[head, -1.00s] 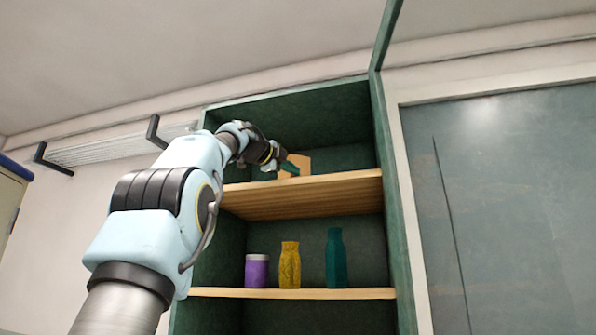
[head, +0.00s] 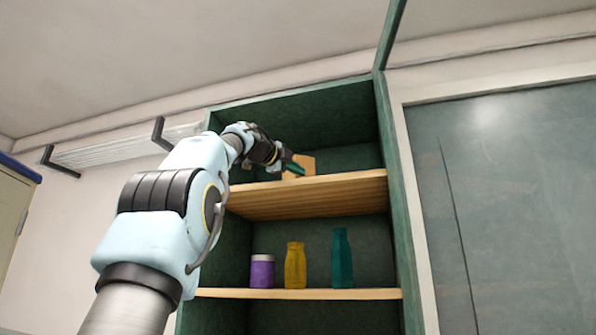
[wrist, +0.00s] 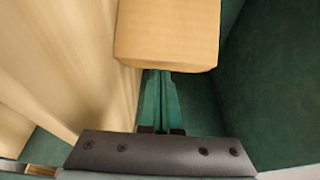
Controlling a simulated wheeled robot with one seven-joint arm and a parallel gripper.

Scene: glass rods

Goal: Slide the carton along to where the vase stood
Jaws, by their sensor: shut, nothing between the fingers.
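The carton (head: 307,162) is a plain tan box on the upper wooden shelf of the green cabinet. In the wrist view the carton (wrist: 168,35) fills the top middle. My gripper (head: 299,169) reaches in from the left, just in front of the carton. In the wrist view the green fingers of my gripper (wrist: 160,78) are together and empty, with their tips at the carton's near edge. I cannot tell whether they touch it. No vase shows on the upper shelf; part of that shelf is hidden behind my arm.
The upper shelf (head: 340,187) looks clear right of the carton, up to the cabinet's side wall (head: 388,130). On the lower shelf (head: 370,294) stand a purple jar (head: 262,272), a yellow bottle (head: 296,266) and a teal bottle (head: 342,260).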

